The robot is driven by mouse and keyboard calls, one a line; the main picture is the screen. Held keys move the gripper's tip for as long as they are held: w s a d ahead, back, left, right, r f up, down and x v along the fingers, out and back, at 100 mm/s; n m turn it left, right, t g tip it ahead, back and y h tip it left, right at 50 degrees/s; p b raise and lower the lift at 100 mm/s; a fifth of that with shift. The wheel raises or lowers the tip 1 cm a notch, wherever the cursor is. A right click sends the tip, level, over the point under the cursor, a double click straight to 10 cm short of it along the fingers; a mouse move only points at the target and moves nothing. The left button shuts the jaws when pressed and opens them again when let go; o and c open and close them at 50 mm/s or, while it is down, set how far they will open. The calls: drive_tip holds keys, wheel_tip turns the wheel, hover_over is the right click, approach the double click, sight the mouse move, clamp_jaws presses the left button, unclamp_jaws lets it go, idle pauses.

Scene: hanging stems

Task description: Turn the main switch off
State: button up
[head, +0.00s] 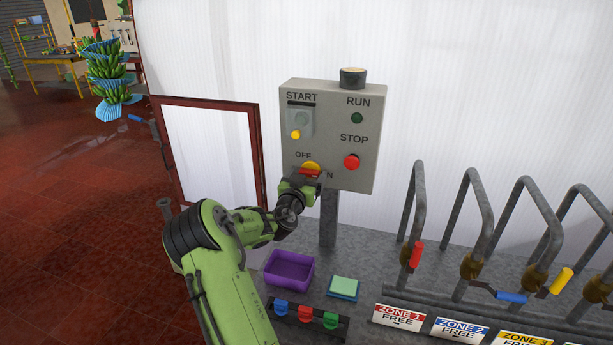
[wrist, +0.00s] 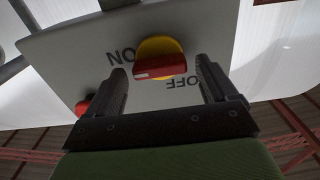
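The main switch (head: 311,166) is a yellow disc with a red handle, low on the grey control box between the OFF and ON labels. In the wrist view the panel appears upside down; the red handle (wrist: 160,67) lies nearly level across the yellow disc, its pale-marked end toward ON. My gripper (head: 307,177) is at the switch, hiding part of it and the ON label in the head view. In the wrist view my gripper (wrist: 161,70) is open, one finger on each side of the handle, with gaps visible. Contact is not visible.
The control box (head: 370,110) also carries a red STOP button (head: 351,162), a green RUN lamp (head: 357,118) and a START cover (head: 300,120). A purple bin (head: 289,271) and a green sponge-like block (head: 344,286) lie below. Bent pipes with levers stand right.

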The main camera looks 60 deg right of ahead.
drive_tip(key=c, duration=0.9)
drive_tip(key=shift+n, duration=0.3)
drive_tip(key=n+b, duration=0.2)
drive_tip(key=n, duration=0.1)
drive_tip(key=shift+f+n, duration=0.15)
drive_tip(key=shift+n, duration=0.25)
drive_tip(key=n, duration=0.4)
drive_tip(key=shift+w+b, duration=0.15)
drive_tip(key=shift+b, duration=0.25)
drive_tip(key=n, duration=0.5)
drive_tip(key=shift+f+n+p, duration=0.1)
drive_tip(key=shift+n+p, duration=0.85)
drive_tip(key=shift+n, duration=1.25)
